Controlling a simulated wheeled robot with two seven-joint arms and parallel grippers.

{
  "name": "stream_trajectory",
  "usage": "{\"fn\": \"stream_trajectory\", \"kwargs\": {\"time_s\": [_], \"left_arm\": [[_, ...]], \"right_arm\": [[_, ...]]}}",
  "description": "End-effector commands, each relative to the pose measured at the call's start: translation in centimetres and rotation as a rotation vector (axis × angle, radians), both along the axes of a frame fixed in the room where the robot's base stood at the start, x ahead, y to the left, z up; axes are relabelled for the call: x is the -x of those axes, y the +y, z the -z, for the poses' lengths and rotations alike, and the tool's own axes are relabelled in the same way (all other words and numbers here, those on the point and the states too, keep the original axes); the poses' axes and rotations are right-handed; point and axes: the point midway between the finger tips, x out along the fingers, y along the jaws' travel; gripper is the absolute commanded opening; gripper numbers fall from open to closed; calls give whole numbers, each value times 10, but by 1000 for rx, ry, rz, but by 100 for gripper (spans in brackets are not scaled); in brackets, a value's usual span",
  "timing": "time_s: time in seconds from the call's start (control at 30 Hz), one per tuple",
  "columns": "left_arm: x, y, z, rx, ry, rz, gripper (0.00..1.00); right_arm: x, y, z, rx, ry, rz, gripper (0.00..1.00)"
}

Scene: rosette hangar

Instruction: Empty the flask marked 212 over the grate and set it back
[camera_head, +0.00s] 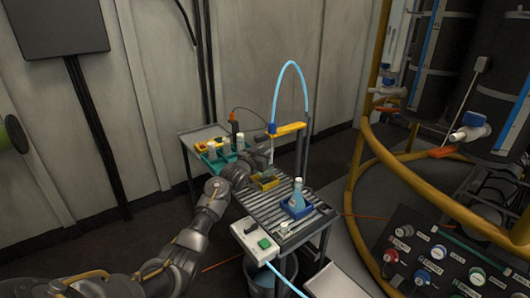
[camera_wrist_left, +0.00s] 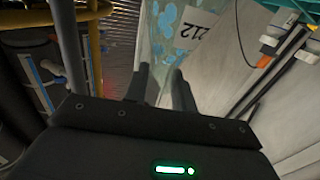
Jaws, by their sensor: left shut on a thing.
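In the left wrist view a clear flask with blue patches, marked 212 (camera_wrist_left: 165,38), is between the fingers of my left gripper (camera_wrist_left: 162,82). Its white label reads 212 upside down. My left gripper is shut on it; in the head view the gripper (camera_head: 262,172) is over the far part of the cart, and I cannot clearly make out the held flask there. The slatted grate (camera_head: 262,208) forms the near part of the cart top. My right gripper is not in view.
Another flask with blue liquid (camera_head: 297,198) stands upright in a blue holder (camera_head: 290,210) on the grate. A teal tray (camera_head: 213,163) with several bottles is at the back left. A blue hose (camera_head: 290,65) arches above a yellow arm (camera_head: 290,130). A switch box (camera_head: 254,240) is at the near edge.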

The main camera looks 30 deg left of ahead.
Motion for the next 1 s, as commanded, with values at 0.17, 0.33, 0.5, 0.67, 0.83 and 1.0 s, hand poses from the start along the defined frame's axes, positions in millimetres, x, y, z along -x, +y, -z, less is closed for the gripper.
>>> {"fn": "stream_trajectory", "kwargs": {"time_s": [0.17, 0.33, 0.5, 0.67, 0.83, 1.0], "left_arm": [[0, 0, 1, 0, -1, 0, 0], [0, 0, 1, 0, -1, 0, 0], [0, 0, 4, 0, -1, 0, 0], [0, 0, 7, 0, -1, 0, 0], [0, 0, 7, 0, -1, 0, 0], [0, 0, 7, 0, -1, 0, 0]], "right_arm": [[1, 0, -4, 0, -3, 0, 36], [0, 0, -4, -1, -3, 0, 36], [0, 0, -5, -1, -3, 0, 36], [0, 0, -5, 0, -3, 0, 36], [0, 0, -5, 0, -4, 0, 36], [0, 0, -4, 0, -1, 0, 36]]}}
